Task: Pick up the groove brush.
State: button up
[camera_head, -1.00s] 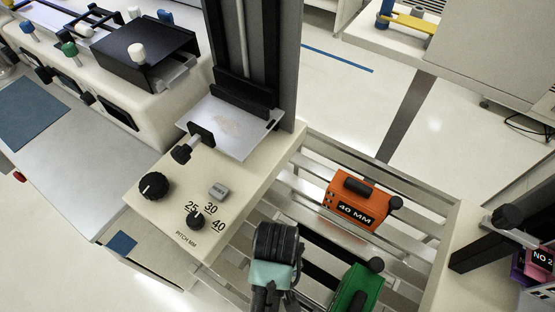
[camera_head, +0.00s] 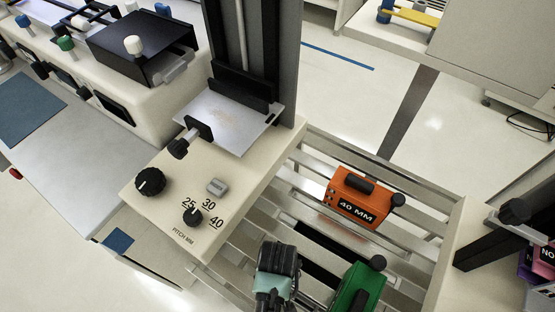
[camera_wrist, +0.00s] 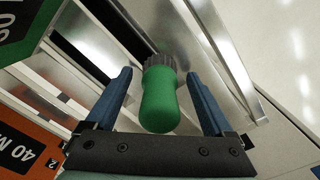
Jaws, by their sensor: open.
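The groove brush shows in the wrist view as a rounded green handle (camera_wrist: 160,103) with a dark ribbed end beyond it. My gripper (camera_wrist: 158,75) is open, with one blue finger on each side of the handle. Gaps show between the handle and both fingers, so it is not gripped. In the head view, my dark and teal wrist is over the slatted rack at the bottom centre. I cannot make out the brush there.
An orange 40 MM block (camera_head: 358,200) and a green block (camera_head: 357,289) with black knobs sit on the slatted metal rack (camera_head: 405,270). A cream control panel (camera_head: 165,215) with knobs stands left. A cream housing with a black arm stands right.

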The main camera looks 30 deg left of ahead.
grip_shut()
dwell(0.5)
notch_tip(320, 180, up, 10)
jog(key=shift+r+p, duration=0.1)
jog(key=shift+p, duration=0.85)
jog(key=w+d+r+m+p, duration=0.4)
jog(key=w+d+r+m, duration=0.4)
jog(key=d+r, duration=0.1)
jog(key=shift+w+d+r+m+p, duration=0.2)
jog(key=shift+w+d+m+p, duration=0.1)
jog(key=shift+w+p, duration=0.1)
